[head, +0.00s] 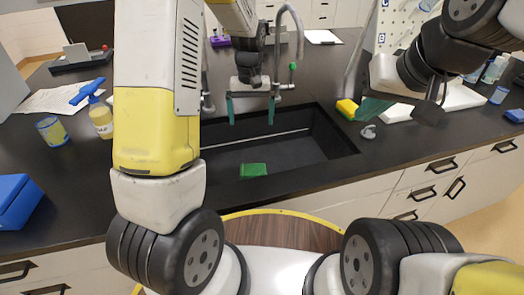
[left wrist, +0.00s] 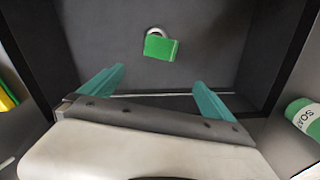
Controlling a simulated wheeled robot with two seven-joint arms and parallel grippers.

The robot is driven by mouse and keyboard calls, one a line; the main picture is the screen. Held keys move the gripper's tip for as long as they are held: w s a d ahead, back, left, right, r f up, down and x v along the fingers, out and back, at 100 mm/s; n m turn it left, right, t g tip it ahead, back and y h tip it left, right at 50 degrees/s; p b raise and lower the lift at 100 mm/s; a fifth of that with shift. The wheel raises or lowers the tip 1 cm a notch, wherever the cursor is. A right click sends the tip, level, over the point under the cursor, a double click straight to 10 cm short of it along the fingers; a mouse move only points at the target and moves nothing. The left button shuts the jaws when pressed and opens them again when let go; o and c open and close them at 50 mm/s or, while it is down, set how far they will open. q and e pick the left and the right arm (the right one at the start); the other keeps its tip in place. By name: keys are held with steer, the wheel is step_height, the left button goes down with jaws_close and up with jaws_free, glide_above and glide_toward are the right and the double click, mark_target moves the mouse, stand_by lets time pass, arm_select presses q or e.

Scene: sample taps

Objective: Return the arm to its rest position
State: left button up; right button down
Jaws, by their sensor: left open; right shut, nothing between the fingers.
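My left gripper (head: 251,108) hangs over the black sink (head: 330,135) with its teal fingers spread and nothing between them. In the left wrist view the fingers of my left gripper (left wrist: 158,85) stand apart above the sink floor. A green block (head: 253,170) lies on the sink floor, apart from the fingers; it also shows in the left wrist view (left wrist: 160,47).
A faucet (head: 290,10) and a green-topped tap (head: 292,68) stand behind the sink close to my left gripper. A yellow sponge (head: 347,108) lies at the sink's right. A soap bottle (head: 101,118), a cup (head: 53,131) and a blue box (head: 17,200) stand left.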

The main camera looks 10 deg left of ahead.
arm_select(q)
steer(key=s+a+r+m+t+h, duration=0.1)
steer(key=s+a+r+t+h, duration=0.15)
steer(key=s+r, duration=1.05)
steer(key=s+r+m+t, duration=0.1)
steer(key=s+r+t, duration=0.2)
steer(key=s+r, duration=0.3)
steer(key=shift+s+a+t, duration=0.2)
steer(key=shift+s+t, duration=0.15)
steer(key=shift+s, duration=1.8)
